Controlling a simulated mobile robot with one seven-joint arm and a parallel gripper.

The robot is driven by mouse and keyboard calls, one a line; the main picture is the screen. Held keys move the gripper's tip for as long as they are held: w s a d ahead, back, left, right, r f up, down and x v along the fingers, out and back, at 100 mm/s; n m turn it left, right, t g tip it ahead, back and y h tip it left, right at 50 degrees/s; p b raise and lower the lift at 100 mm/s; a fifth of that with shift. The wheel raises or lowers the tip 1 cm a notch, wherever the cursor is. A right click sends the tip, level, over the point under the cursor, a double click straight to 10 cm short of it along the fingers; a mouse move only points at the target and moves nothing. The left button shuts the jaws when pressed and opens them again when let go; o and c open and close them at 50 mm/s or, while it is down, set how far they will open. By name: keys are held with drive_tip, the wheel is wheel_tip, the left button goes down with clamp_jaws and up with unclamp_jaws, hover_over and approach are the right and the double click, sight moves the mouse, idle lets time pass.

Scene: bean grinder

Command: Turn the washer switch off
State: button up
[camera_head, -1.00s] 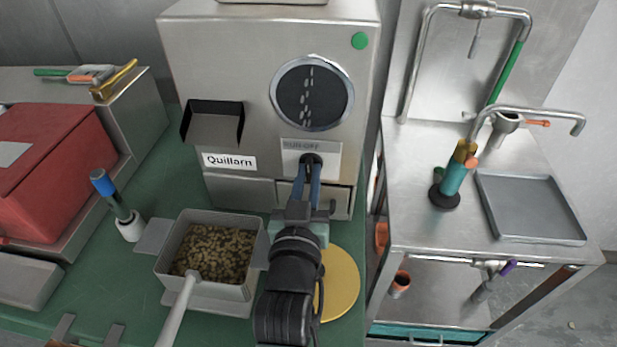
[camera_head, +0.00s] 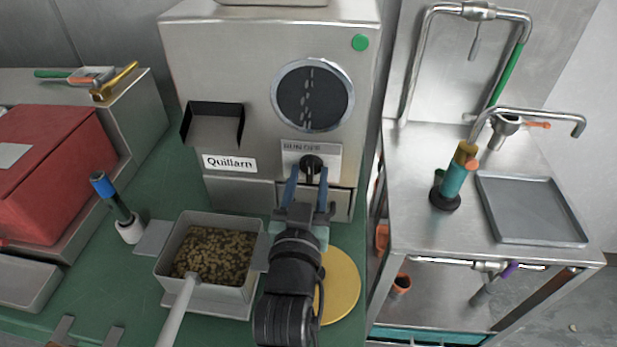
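The black rotary switch (camera_head: 312,163) sits on a pale plate (camera_head: 328,152) with small lettering on the front of the steel machine (camera_head: 255,60). The lettering appears to read RUN and OFF, but it is small. My gripper (camera_head: 308,175) is just below the switch, with its two blue fingers spread apart. The fingertips are near the lower edge of the knob, and nothing is held between them. I cannot tell whether a fingertip touches the knob. The exact pointing direction of the knob is too small to tell.
A round dark window (camera_head: 313,95) is above the switch, and an open chute (camera_head: 213,124) is at its left. A bin of beans (camera_head: 165,262) and a yellow disc (camera_head: 343,285) flank my arm. A steel sink table (camera_head: 420,225) stands at the right.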

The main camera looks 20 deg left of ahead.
drive_tip(key=v, duration=1.3)
drive_tip(key=shift+r, duration=0.1)
idle(0.4)
drive_tip(key=w+d+r+m+t+h, duration=0.1)
drive_tip(key=w+d+r+t, duration=0.2)
drive_tip(key=r, duration=0.9)
drive_tip(key=w+d+r+m+t+h, duration=0.1)
drive_tip(key=w+d+r+t, duration=0.2)
drive_tip(key=r, duration=0.8)
drive_tip(key=s+d+r+t+h+p, duration=0.1)
drive_tip(key=r+p, duration=0.6)
drive_tip(key=r, duration=0.9)
drive_tip(key=s+d+r+m+t+h+p, duration=0.1)
drive_tip(key=d+r+p, duration=0.5)
drive_tip(key=r, duration=1.1)
drive_tip(key=s+t+h+p, duration=0.1)
drive_tip(key=s+t, duration=0.1)
drive_tip(key=s, duration=0.1)
drive_tip(key=shift+s+r+p, duration=0.3)
drive_tip(key=shift+s+p, duration=0.05)
